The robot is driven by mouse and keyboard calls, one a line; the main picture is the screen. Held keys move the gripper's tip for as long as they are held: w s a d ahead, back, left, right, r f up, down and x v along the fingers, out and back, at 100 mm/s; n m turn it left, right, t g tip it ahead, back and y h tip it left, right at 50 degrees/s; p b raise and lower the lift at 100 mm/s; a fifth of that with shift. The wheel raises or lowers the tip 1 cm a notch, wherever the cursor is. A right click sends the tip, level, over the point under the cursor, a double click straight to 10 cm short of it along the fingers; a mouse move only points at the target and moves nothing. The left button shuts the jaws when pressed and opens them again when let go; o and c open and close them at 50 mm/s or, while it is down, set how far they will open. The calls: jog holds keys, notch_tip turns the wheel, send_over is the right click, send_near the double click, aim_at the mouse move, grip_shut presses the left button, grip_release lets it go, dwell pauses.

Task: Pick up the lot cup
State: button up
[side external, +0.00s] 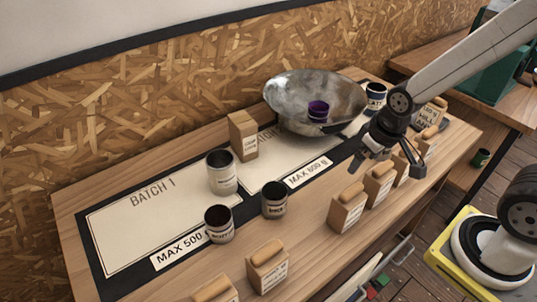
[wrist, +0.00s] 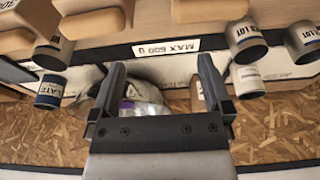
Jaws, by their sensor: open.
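Several labelled cups stand around; which one is the lot cup I cannot tell for sure. In the wrist view one metal cup's label ends in "LOT" (wrist: 246,42), and it seems to be the dark-labelled cup (side external: 274,199) at the mat's front edge. Another cup (side external: 219,223) near it also reads "LOT" in the wrist view (wrist: 304,42). A pale-labelled cup (side external: 222,172) stands behind them.
Kraft bags line the table front, including one bag (side external: 347,208); another bag (side external: 243,135) stands left of the bowl. A dark-labelled cup (side external: 376,95) stands behind my gripper. The "BATCH 1" panel (side external: 120,225) is mostly clear. A wood-chip wall (side external: 150,110) rises behind the table.

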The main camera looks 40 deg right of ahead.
jog(key=n+g, duration=0.3)
jog(key=n, duration=1.5)
send_near(384, 156)
jog(key=w+d, duration=0.2)
jog(key=shift+a+f+m, duration=0.1)
jog(key=shift+f+m, duration=0.2)
jog(key=shift+f, duration=1.4)
jog(key=shift+f, duration=0.1)
jog(key=shift+f, duration=2.5)
jog(key=c, duration=1.1)
